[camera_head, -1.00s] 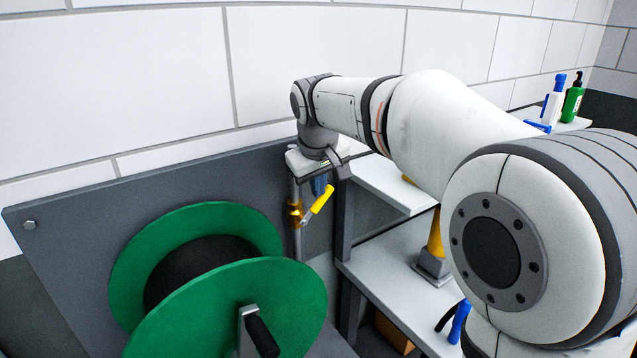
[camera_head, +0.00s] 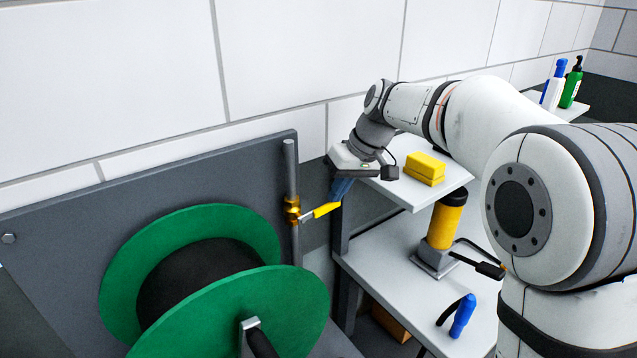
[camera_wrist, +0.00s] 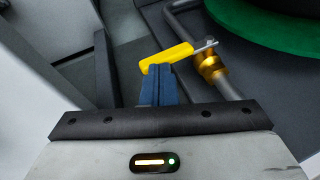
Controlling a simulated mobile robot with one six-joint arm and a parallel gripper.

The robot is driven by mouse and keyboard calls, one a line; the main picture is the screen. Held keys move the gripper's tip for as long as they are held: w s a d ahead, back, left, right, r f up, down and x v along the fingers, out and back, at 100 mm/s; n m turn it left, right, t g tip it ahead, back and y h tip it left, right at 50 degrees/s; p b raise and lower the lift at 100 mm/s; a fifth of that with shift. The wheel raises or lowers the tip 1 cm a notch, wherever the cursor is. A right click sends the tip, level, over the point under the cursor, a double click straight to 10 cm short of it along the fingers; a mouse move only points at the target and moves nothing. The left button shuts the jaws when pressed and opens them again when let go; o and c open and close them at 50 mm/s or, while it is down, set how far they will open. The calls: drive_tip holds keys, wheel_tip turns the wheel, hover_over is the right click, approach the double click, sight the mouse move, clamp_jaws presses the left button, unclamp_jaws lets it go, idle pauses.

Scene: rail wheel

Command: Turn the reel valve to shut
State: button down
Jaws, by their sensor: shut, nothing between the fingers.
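The reel valve is a brass fitting (camera_head: 292,210) on a vertical grey pipe beside the green reel. Its yellow lever (camera_head: 326,210) points right, away from the pipe and roughly level. My gripper (camera_head: 337,196) is shut, with its blue fingers beside the lever near its outer end. In the wrist view the yellow lever (camera_wrist: 167,57) lies across just beyond the shut fingertips (camera_wrist: 158,68), and the brass fitting (camera_wrist: 211,66) is to their right. The fingers look to be at or against the lever, but I cannot tell if they touch. Nothing is between the fingers.
The green reel (camera_head: 235,315) fills the lower left, in front of a grey panel (camera_head: 190,178). At right, shelves (camera_head: 412,192) hold yellow sponges (camera_head: 426,168), a yellow-and-black tool (camera_head: 444,225) and a blue-handled item (camera_head: 462,315). Bottles (camera_head: 571,85) stand far right.

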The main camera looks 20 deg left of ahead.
drive_tip(key=shift+w+a+f, duration=0.1)
drive_tip(key=shift+f, duration=0.2)
idle(0.4)
drive_tip(key=shift+a, duration=0.1)
